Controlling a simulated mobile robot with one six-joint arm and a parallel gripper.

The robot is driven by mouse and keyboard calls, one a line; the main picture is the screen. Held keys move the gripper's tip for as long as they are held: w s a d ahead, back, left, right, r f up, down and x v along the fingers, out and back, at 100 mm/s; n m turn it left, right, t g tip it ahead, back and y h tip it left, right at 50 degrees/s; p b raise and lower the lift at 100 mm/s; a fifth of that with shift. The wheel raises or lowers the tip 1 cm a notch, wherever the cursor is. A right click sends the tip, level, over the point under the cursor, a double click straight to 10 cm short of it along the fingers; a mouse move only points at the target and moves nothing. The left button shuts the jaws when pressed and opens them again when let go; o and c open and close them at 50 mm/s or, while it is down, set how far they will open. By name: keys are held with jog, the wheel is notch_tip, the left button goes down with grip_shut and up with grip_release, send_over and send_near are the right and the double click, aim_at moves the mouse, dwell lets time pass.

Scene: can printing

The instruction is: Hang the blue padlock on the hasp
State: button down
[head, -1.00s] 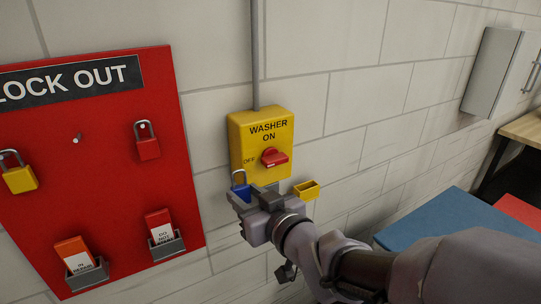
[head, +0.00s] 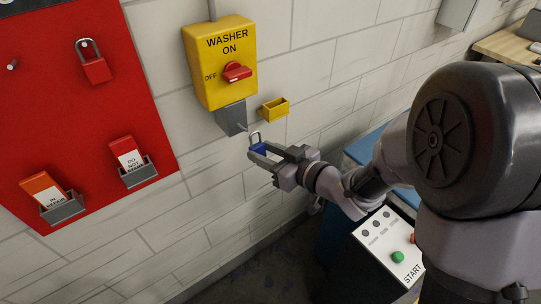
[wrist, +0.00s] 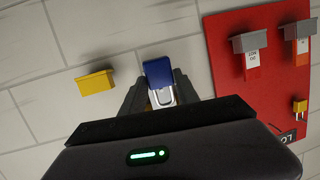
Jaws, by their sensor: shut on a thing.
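The blue padlock (head: 259,148) is held by my gripper (head: 262,154), with its silver shackle pointing up. The wrist view shows the blue body (wrist: 158,72) between the two fingers (wrist: 157,92). The grey hasp (head: 231,118) is a bracket under the yellow washer switch box (head: 218,75), with a small peg sticking out at its lower right. The padlock is to the right of the hasp and a little lower in the head view, apart from it. Their depth gap is hard to tell.
A small open yellow holder (head: 275,110) is on the wall, up and right of the padlock. The red lock-out board (head: 95,110) with a red padlock (head: 95,66) and tag holders is at left. A control panel with a green button (head: 397,257) stands at lower right.

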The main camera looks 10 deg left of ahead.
jog(key=shift+w+a+f, duration=0.15)
jog(key=shift+w+a, duration=1.25)
jog(key=shift+a, duration=0.25)
jog(key=shift+w+a+f+b, duration=0.5)
jog(key=shift+a+f, duration=0.05)
jog(key=shift+a, duration=0.05)
jog(key=c, duration=0.8)
grip_release()
jog(key=shift+c, duration=0.2)
